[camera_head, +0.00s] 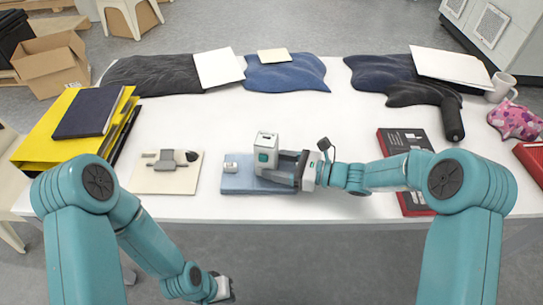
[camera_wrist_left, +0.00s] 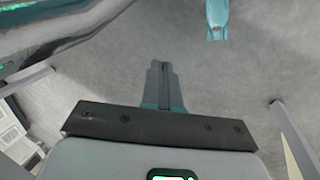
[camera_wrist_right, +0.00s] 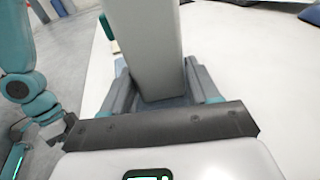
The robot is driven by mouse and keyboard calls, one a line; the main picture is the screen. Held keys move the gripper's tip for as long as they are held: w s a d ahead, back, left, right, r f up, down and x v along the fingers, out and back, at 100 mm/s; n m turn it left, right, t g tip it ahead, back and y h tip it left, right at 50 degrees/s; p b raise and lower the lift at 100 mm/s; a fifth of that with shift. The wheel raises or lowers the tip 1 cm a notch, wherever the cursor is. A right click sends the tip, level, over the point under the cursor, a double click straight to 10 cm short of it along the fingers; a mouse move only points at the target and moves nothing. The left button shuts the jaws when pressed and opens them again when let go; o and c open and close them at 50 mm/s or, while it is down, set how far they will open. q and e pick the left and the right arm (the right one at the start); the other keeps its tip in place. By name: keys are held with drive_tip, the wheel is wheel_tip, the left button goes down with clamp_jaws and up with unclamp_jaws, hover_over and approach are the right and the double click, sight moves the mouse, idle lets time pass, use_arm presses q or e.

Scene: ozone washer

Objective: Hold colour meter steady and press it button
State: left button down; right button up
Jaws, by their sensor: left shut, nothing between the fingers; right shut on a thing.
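The colour meter (camera_head: 266,147), a pale upright block with a dark teal spot on its front, stands over a blue pad (camera_head: 240,184) at the table's front. My right gripper (camera_head: 279,164) reaches in from the right and is shut on it. In the right wrist view the meter (camera_wrist_right: 145,45) is a tall pale block between the fingers. Its button is not clear, and I cannot tell whether its base touches the pad. My left gripper (camera_head: 224,290) is low, in front of and below the table edge. In the left wrist view its fingers (camera_wrist_left: 164,82) are together and empty over grey floor.
A small pale piece (camera_head: 231,167) lies on the blue pad. To its left is a beige board (camera_head: 150,184) with a grey tool. Yellow folders and a dark notebook (camera_head: 88,112) lie far left. A black-and-red book (camera_head: 407,141) lies under my right arm. Folded clothes line the back.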

sight(263, 159)
idle(0.7)
use_arm(q)
drive_tip(key=d+r+m+g+y, duration=0.2)
drive_tip(key=d+r+m, duration=0.3)
drive_tip(key=r+m, duration=0.4)
drive_tip(key=w+d+r+m+t+y, duration=0.1)
drive_tip(key=w+r+t, duration=0.4)
drive_tip(key=r, duration=0.5)
drive_tip(key=w+d+r+m+t+y, duration=0.1)
drive_tip(key=w+r+m+t, duration=0.4)
drive_tip(key=r, duration=0.6)
drive_tip(key=shift+w+m+t+y, duration=0.35)
drive_tip(key=shift+t+y, duration=0.25)
drive_tip(key=shift+y, duration=0.3)
drive_tip(key=w+d, duration=0.2)
drive_tip(key=w, duration=0.6)
drive_tip(key=shift+w, duration=0.3)
drive_tip(key=shift+w, duration=0.15)
